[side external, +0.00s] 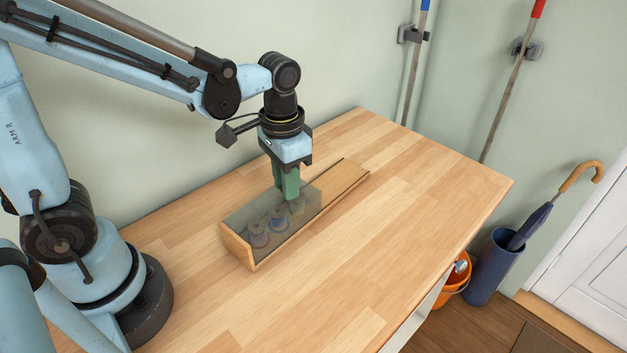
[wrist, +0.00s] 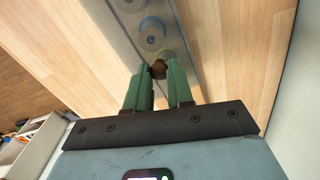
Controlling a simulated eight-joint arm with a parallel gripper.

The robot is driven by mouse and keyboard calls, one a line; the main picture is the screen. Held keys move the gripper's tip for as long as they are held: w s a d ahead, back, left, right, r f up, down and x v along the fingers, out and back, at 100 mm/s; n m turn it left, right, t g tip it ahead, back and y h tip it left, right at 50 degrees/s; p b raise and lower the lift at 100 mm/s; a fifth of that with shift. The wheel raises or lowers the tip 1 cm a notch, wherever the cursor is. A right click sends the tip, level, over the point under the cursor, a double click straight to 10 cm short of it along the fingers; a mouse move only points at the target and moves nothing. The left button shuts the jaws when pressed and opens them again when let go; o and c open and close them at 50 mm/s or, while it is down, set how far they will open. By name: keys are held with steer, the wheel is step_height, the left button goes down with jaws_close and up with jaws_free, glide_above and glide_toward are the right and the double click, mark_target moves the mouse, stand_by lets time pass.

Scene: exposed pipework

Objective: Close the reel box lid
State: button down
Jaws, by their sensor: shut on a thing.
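The reel box (side external: 238,250) is a long, low wooden box lying on the worktop. Its lid (side external: 240,215) is a dark see-through panel over the near-left part of the box. Several round reels (side external: 260,236) show through it. The far-right part of the box shows bare wood; I cannot tell whether it is open there. My gripper (side external: 289,198) points down over the middle of the box, near the lid's right end. In the wrist view its green fingers (wrist: 160,84) are shut on a small brown knob (wrist: 158,69) at the lid, partly hidden by the fingers.
The wooden worktop (side external: 400,210) is clear around the box. The wall is behind it. Beyond the right edge, on the floor, stand an orange bucket (side external: 452,284) and a blue umbrella stand (side external: 494,268) with an umbrella. Two poles (side external: 505,90) hang on the wall.

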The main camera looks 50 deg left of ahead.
steer(key=c, duration=1)
jaws_free()
steer(key=shift+r, duration=0.1)
step_height(320, 180, up, 12)
steer(key=shift+f, duration=0.1)
steer(key=n+t, duration=0.2)
steer(key=t, duration=0.4)
glide_above(266, 193)
step_height(266, 193, down, 5)
steer(key=shift+s+a+f+t, duration=0.15)
steer(key=shift+a+f+t, duration=0.2)
steer(key=shift+f+t, duration=0.15)
